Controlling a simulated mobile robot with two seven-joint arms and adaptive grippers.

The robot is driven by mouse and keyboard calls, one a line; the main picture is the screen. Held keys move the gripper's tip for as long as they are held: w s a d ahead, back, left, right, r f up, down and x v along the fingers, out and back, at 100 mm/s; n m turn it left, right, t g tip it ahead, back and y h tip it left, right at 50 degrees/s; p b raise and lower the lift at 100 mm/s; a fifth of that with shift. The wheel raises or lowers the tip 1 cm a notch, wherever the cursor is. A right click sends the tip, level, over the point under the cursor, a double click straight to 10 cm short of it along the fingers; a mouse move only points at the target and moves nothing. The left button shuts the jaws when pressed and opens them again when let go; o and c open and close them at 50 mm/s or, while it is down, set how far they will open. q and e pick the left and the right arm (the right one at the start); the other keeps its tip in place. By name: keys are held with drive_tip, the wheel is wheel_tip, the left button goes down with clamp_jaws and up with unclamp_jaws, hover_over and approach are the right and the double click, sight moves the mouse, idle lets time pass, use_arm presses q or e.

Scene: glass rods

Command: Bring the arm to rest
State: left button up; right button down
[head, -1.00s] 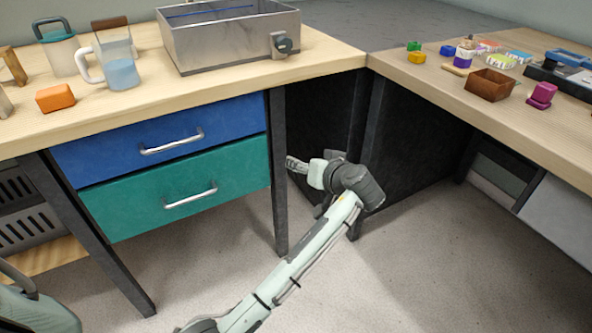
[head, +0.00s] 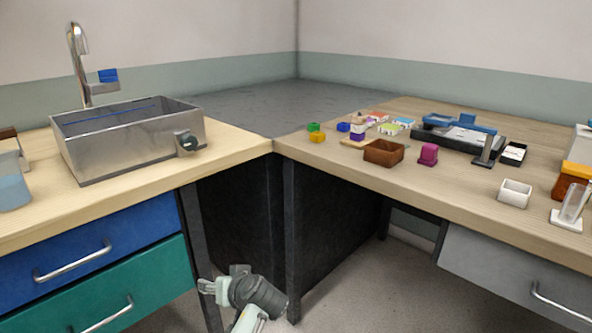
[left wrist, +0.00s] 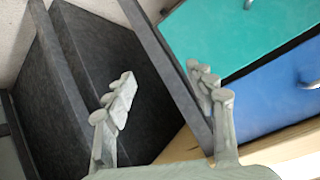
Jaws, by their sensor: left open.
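My left arm reaches up from the bottom of the head view, with its left gripper (head: 207,289) low in front of the dark gap between the two benches. In the left wrist view the left gripper (left wrist: 162,95) has its two fingers spread wide, with nothing between them. Behind the fingers are dark panels (left wrist: 75,75) and a table leg. The teal drawer (left wrist: 225,35) and the blue drawer (left wrist: 285,80) lie to the right of the fingers. My right gripper is in neither view.
The left bench (head: 100,205) carries a metal basin (head: 125,145) with a tap. The right bench (head: 440,195) holds a brown box (head: 384,152), a magenta block (head: 428,154), a white cup (head: 515,193) and small coloured items. Floor below is clear.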

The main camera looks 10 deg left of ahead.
use_arm(q)
drive_tip(key=s+a+f+m+g+h, duration=0.2)
drive_tip(key=s+f, duration=0.7)
drive_tip(key=s, duration=0.5)
drive_tip(key=s+a+f+m+g+h, duration=0.2)
drive_tip(key=s+f+m+h, duration=0.1)
drive_tip(key=s+f, duration=0.7)
drive_tip(key=s+h, duration=0.1)
drive_tip(key=s, duration=0.3)
drive_tip(key=shift+a+f+m+g, duration=0.2)
drive_tip(key=shift+m+g, duration=0.1)
drive_tip(key=shift+m, duration=0.1)
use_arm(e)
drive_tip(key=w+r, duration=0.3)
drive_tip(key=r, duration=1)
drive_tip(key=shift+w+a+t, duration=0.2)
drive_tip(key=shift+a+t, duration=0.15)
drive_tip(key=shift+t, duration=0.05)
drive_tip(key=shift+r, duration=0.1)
